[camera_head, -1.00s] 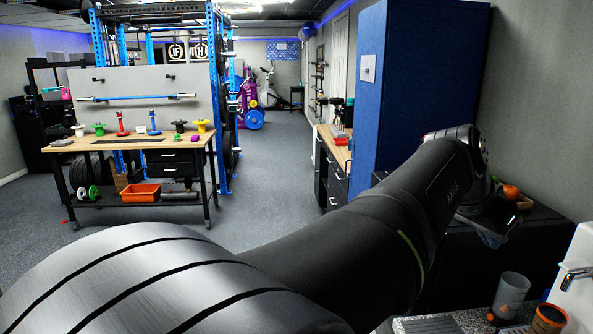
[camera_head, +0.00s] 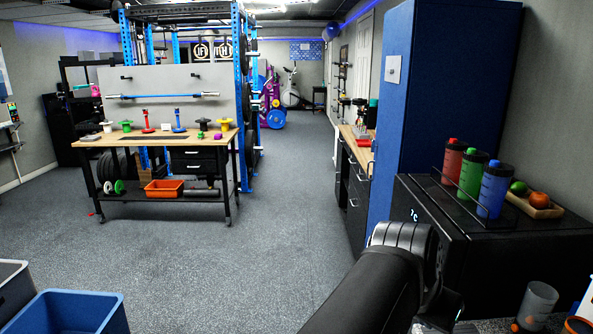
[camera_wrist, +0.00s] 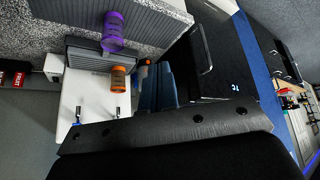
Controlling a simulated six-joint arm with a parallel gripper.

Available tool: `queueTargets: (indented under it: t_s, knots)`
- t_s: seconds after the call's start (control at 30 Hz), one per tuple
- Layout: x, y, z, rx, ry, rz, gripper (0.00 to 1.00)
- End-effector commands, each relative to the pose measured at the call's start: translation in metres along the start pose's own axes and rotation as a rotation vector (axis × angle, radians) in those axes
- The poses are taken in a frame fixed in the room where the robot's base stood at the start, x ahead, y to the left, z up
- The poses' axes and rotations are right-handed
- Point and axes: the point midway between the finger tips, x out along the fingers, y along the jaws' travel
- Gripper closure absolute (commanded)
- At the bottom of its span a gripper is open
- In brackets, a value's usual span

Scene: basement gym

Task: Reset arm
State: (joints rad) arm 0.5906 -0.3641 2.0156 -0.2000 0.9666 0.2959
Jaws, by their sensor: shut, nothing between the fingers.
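My arm reaches in from the bottom of the head view, with its wrist in front of the blue cabinet (camera_head: 440,90). My gripper (camera_head: 436,312) hangs below the wrist at the lower edge, mostly hidden by the arm and dark. In the wrist view, two bluish fingers (camera_wrist: 157,72) stand close together behind a dark bar. They are shut and hold nothing. The fingertips point toward the counter (camera_wrist: 62,32) side, apart from the orange cup (camera_wrist: 118,78).
Red, green (camera_head: 473,172) and blue (camera_head: 494,190) bottles stand in a rack on the black appliance (camera_head: 555,235), beside a tray with fruit (camera_head: 539,200). A clear cup (camera_head: 538,300) stands at lower right. Blue bin (camera_head: 70,312) at lower left; open floor in the middle.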

Motion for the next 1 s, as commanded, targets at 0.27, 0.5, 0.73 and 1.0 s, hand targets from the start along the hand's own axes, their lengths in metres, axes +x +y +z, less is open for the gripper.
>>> queueTargets:
  t_s: [0.27,0.5,0.73,1.0]
  knots:
    - [0.006,-0.014,0.055,-0.092,-0.02,-0.065,1.0]
    - [0.014,-0.023,0.102,-0.167,-0.036,-0.12,1.0]
    - [0.024,-0.029,0.146,-0.239,-0.048,-0.171,1.0]
    - [0.034,-0.034,0.186,-0.303,-0.058,-0.218,1.0]
